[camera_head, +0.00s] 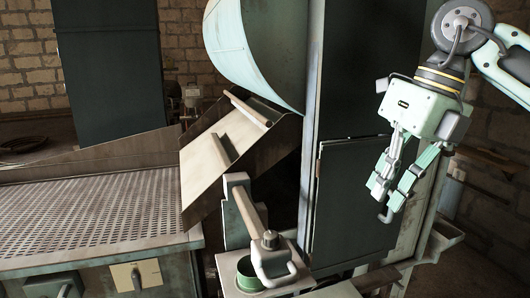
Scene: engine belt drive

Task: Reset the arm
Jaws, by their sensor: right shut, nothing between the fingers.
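My right arm comes in from the upper right. Its pale green and grey right gripper (386,202) hangs tilted down in front of the dark cabinet (345,225). The fingers are shut with nothing held, and the gripper appears clear of the surfaces around it. My left gripper is not in view.
A handle-like lever arm (247,212) with a round knob stands at bottom centre beside a green cup-shaped part (250,274). A perforated metal table (95,217) fills the left. A slanted chute (222,145) and a curved pale blue guard (240,50) stand in the middle. A brick wall is behind.

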